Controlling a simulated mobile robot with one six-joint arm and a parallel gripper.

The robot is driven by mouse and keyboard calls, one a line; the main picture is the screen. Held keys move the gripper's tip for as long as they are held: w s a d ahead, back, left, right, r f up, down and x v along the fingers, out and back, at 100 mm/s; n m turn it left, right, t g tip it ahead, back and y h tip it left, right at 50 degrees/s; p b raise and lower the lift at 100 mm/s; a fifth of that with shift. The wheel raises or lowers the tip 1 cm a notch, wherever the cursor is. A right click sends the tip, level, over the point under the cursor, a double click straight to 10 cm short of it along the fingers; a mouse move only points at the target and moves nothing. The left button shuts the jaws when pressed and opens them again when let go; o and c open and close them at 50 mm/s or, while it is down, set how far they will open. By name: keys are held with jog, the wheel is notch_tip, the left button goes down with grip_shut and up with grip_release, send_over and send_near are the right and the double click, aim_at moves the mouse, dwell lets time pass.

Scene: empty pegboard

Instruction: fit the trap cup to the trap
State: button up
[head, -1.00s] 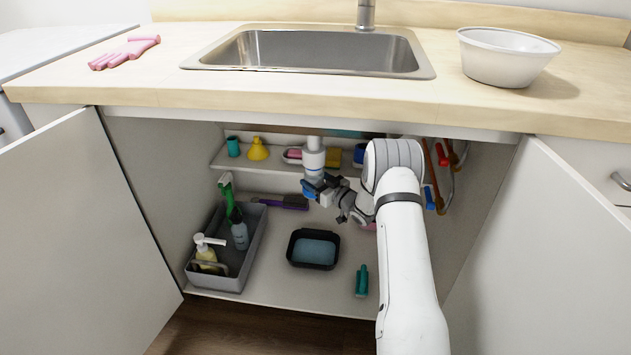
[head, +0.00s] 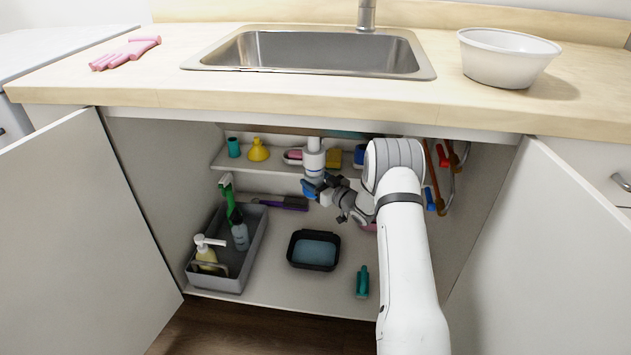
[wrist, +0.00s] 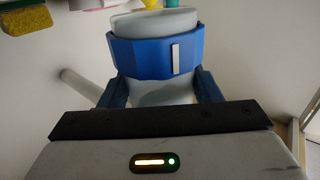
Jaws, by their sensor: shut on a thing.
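The trap (head: 314,158) is a white pipe body that hangs under the sink inside the open cabinet. The trap cup (head: 309,188) is blue, directly under the trap's lower end. In the wrist view the blue cup (wrist: 155,54) has a pale vertical mark on its side, and the white trap body (wrist: 153,22) shows above its rim. My gripper (head: 318,191) is shut on the cup, with one finger on either side of it. Whether the cup is seated or only touching the trap cannot be told.
A black basin (head: 293,262) with bluish water stands on the cabinet floor below. A shelf (head: 270,168) with small items runs behind the trap. Open doors flank the cabinet.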

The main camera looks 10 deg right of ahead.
aim_at(320, 173)
jog(key=shift+r+p, duration=0.55)
jog(key=shift+r, duration=0.65)
jog(key=shift+r+p, duration=0.35)
jog(key=shift+r, duration=0.4)
jog(key=shift+r, duration=0.1)
jog(key=o, duration=1.1)
jog(key=v, duration=0.7)
jog(key=shift+s+d+p, duration=0.25)
jog(key=shift+s+p, duration=0.05)
jog(key=shift+p, duration=0.05)
